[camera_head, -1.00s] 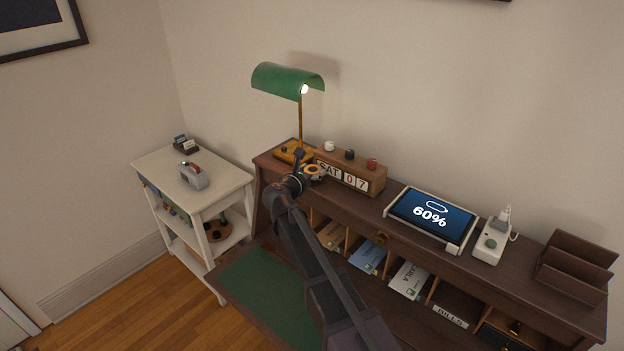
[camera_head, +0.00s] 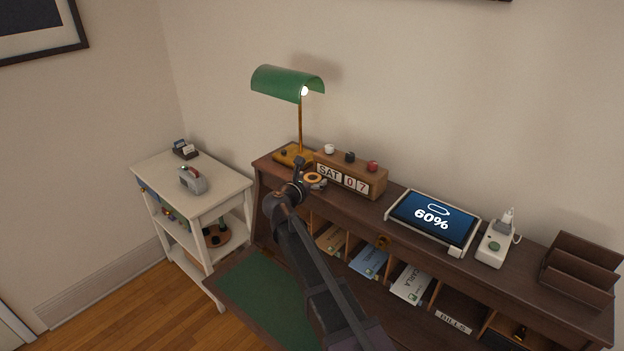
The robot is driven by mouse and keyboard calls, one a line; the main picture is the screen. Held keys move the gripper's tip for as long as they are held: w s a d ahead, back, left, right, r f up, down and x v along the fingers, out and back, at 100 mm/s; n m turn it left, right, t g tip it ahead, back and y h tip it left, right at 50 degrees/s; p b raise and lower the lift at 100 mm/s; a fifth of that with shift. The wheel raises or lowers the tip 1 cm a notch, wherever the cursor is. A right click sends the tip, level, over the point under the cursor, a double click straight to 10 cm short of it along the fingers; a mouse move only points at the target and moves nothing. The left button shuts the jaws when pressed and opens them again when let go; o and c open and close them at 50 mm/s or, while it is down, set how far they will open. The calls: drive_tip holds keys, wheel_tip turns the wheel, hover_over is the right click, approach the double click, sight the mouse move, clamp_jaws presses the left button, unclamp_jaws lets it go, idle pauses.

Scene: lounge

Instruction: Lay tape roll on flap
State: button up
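The tape roll (camera_head: 314,179) is a small orange ring at my gripper, in front of the flip calendar. My gripper (camera_head: 306,174) is dark and small at this distance. It appears shut on the roll, with the ring at its fingertips. The ring overlaps the front left of the desk top in the picture, and its exact height above it is hard to judge. The flap (camera_head: 263,288) is the folded-down desk leaf with a green surface, at the lower left of the desk. It looks bare where it shows. My arm hides its right part.
On the desk top (camera_head: 390,224) stand a green lamp (camera_head: 288,82), a calendar block (camera_head: 348,177), a tablet (camera_head: 434,217), a white charger (camera_head: 496,246) and a brown letter rack (camera_head: 580,270). Envelopes fill pigeonholes below. A white cart (camera_head: 205,200) stands left of the desk.

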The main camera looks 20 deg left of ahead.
drive_tip(key=shift+r, duration=0.1)
idle(0.3)
drive_tip(key=shift+r, duration=0.15)
drive_tip(key=p+v, duration=0.2)
drive_tip(key=v, duration=1)
drive_tip(key=shift+s, duration=0.1)
idle(0.4)
